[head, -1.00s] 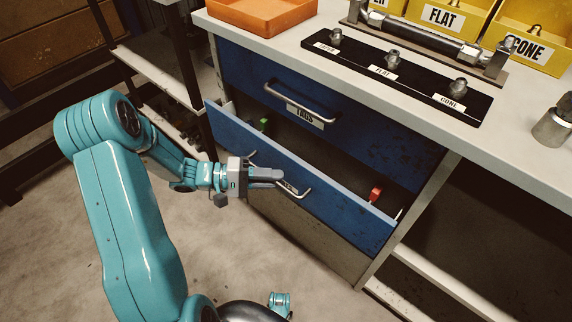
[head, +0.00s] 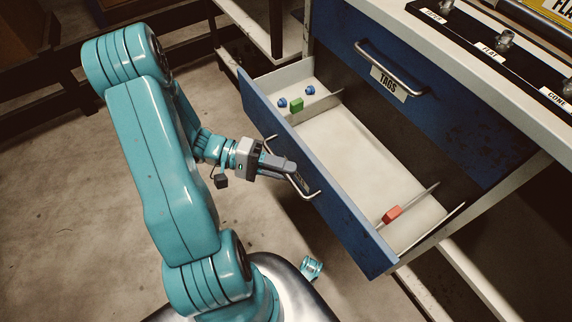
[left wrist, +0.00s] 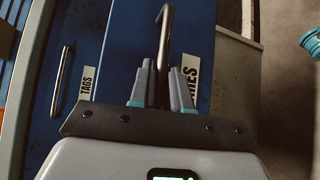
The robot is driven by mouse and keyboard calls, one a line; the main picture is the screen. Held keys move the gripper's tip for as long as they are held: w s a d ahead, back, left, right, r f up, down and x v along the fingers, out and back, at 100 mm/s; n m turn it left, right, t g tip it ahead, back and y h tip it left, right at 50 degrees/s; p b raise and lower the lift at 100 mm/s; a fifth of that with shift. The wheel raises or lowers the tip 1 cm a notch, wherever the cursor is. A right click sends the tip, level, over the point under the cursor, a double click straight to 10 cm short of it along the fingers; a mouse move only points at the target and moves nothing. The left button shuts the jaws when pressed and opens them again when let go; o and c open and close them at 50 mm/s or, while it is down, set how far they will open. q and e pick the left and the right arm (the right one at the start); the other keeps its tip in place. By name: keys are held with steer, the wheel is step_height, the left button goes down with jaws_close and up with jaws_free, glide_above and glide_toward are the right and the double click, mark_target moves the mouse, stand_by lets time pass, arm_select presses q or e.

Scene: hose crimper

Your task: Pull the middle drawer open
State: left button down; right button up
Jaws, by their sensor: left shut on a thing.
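The middle drawer (head: 378,180) is blue-fronted with a pale interior and stands well out from the cabinet. Its metal bar handle (head: 311,194) is on the front face. My left gripper (head: 290,166) is shut on this handle; in the left wrist view its fingers (left wrist: 166,88) lie on both sides of the handle bar (left wrist: 163,40). Inside the drawer are blue pieces (head: 283,102), a green block (head: 296,105) and a red block (head: 392,214), with low dividers. My right gripper is not in view.
The closed drawer above (head: 350,50) has a TAGS label (head: 388,82) and its own handle. The worktop (head: 450,65) carries a black rack (head: 490,50) with metal fittings. A shelf unit stands behind. The floor left of the drawer is clear.

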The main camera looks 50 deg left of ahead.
arm_select(q)
steer(key=shift+w, duration=0.1)
steer(key=c, duration=1.2)
jaws_free()
steer(key=p+v, duration=0.3)
steer(key=v, duration=1.3)
steer(key=shift+a, duration=0.2)
steer(key=shift+r, duration=0.1)
